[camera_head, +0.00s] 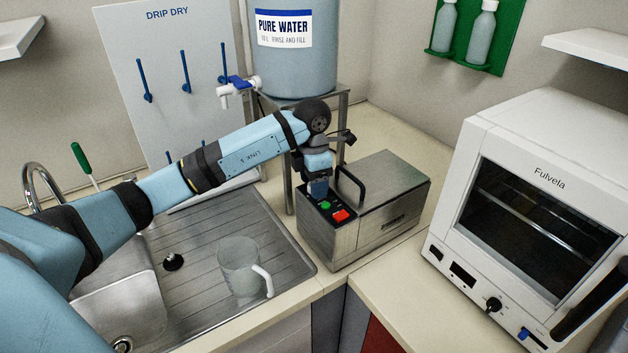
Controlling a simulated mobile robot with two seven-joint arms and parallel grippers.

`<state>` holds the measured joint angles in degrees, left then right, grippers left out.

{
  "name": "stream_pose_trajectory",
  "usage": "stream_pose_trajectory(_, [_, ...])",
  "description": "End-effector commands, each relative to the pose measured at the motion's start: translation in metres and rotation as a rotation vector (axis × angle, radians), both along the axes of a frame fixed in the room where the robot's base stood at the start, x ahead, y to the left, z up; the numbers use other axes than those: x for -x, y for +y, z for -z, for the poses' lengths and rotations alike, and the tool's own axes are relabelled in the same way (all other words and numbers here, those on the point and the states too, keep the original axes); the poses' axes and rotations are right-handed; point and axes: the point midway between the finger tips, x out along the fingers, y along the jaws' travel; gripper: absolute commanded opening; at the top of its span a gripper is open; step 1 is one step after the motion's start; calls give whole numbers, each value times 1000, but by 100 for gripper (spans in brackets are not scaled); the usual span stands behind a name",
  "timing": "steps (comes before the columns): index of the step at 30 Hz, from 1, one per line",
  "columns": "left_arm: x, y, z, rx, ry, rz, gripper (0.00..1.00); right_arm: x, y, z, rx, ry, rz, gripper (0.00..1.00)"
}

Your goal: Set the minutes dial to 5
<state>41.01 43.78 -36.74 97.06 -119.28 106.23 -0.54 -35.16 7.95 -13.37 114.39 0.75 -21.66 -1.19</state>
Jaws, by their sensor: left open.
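A steel box-shaped device (372,205) with a black carrying handle stands on the counter. Its dark top panel has a green button (325,205) and a red button (340,215). My left gripper (318,190) points down at the back part of that panel, just behind the green button. Its fingertips are small and dark here, and whether they touch anything is unclear. No minutes dial can be made out on the panel; the gripper covers that part. The white oven (560,175) has a black knob (493,304), its marks too small to read. My right gripper is out of view.
A sink with a ribbed drainboard lies left of the device, with a clear beaker (238,268) on it. A water tank (295,60) with a white tap (236,88) stands behind on a metal stand. A pegboard (165,60) is at the back left.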

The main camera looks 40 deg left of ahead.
Motion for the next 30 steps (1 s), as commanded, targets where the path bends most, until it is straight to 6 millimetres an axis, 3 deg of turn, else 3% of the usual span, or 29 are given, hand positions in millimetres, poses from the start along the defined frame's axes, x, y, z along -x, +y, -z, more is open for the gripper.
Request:
stream_pose_trajectory(3, [0,0,0,0,0,0,59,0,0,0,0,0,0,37])
stream_pose_trajectory(9, [0,0,0,0,0,0,14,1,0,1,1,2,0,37])
stream_pose_trajectory(10, [0,0,0,0,0,0,10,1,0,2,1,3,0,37])
stream_pose_trajectory(16, [-1,0,2,-3,-3,61,10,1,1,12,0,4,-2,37])
stream_pose_trajectory(24, [-1,0,2,-3,-3,352,10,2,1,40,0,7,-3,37])
stream_pose_trajectory(30, [-1,0,-1,-1,-1,414,10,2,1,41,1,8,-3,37])
